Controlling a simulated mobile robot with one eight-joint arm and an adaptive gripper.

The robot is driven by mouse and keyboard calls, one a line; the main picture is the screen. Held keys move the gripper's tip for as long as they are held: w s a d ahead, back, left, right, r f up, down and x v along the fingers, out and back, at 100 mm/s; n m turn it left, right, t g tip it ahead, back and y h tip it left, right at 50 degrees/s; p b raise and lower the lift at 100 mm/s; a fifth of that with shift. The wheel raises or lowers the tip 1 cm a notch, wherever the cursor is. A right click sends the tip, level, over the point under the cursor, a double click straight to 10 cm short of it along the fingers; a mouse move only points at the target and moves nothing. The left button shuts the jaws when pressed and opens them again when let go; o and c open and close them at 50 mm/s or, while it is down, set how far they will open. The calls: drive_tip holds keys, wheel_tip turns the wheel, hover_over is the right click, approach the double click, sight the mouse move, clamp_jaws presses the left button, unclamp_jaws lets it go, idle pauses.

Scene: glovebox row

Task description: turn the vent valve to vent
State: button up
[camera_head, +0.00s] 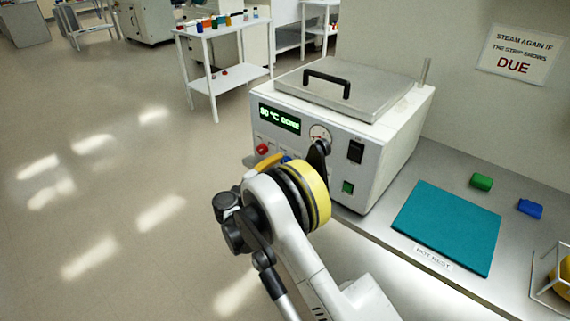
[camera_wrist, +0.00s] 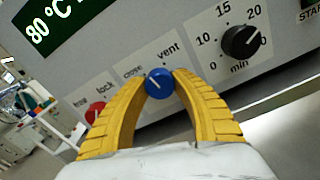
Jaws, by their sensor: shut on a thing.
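The vent valve is a small blue knob (camera_wrist: 159,84) on the front panel of a white steriliser (camera_head: 390,150). In the wrist view the words "close" and "vent" are printed above it, "vent" to the upper right. A pale line shows on the knob's face; I cannot tell for sure which word it points to. My gripper (camera_wrist: 160,78) has its two yellow ribbed fingers shut on the blue knob, one tip on each side. In the head view my arm hides most of the knob and gripper; one yellow finger (camera_head: 269,161) shows.
A red knob (camera_wrist: 95,112) by "lock" sits left of the valve, and a black minute dial (camera_wrist: 241,41) sits right. The display (camera_head: 280,119) reads 80 °C. A teal mat (camera_head: 447,225) lies on the bench at right. The floor at left is clear.

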drive_tip(key=m, duration=0.5)
drive_tip(key=shift+m, duration=0.3)
drive_tip(key=m, duration=0.5)
drive_tip(key=shift+m, duration=0.4)
drive_tip(key=o, duration=1.2)
drive_tip(key=shift+a, duration=0.1)
drive_tip(key=v, duration=1.1)
drive_tip(key=shift+s+a, duration=0.25)
drive_tip(key=shift+s, duration=0.1)
